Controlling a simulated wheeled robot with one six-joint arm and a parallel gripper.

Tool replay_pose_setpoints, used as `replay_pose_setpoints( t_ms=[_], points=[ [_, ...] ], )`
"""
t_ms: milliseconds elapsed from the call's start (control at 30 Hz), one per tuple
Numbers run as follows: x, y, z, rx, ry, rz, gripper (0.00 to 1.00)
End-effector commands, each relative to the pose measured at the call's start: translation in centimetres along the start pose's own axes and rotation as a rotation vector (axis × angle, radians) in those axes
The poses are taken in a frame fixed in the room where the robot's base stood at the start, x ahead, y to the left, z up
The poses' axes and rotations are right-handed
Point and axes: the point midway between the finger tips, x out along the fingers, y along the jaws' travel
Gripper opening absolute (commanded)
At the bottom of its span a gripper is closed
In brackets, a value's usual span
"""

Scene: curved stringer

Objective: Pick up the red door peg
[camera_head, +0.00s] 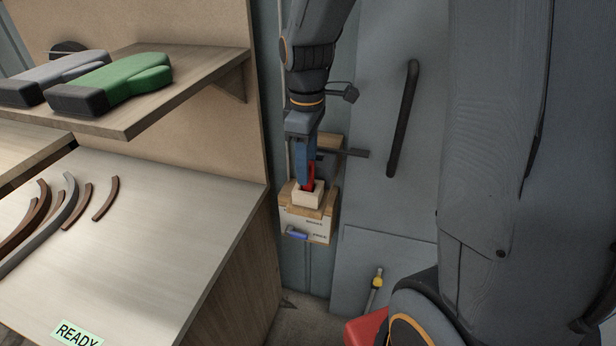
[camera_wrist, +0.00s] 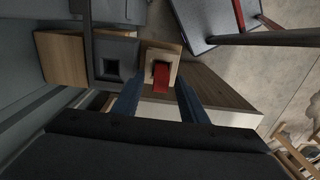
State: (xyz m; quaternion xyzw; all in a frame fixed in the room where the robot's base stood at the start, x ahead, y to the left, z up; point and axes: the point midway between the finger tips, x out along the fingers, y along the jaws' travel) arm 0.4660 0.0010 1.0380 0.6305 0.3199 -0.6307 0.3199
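The red door peg (camera_head: 309,178) stands upright in a pale wooden block (camera_head: 308,197) on a small wooden ledge by the door. In the wrist view the red peg (camera_wrist: 161,77) sits in the square hole of the pale block (camera_wrist: 149,55). My gripper (camera_head: 305,177) points down over the block, its blue fingers partly hiding the peg in the head view. In the wrist view the gripper's fingertips (camera_wrist: 157,80) are apart, one on each side of the peg, with visible gaps. It looks open and empty.
A grey door with a dark handle (camera_head: 403,118) stands to the right. A dark square socket (camera_wrist: 112,68) is beside the block.

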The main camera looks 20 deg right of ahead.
Motion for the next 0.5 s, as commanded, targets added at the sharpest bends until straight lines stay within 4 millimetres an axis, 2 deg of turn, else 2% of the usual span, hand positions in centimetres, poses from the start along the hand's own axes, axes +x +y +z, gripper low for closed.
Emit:
replay_pose_setpoints(
  t_ms=[200,500],
  points=[
    [2.3,-0.1,0.0,-0.002,-0.001,-0.002,0.39],
    [2.7,-0.1,-0.1,-0.004,0.000,0.000,0.39]
  ],
)
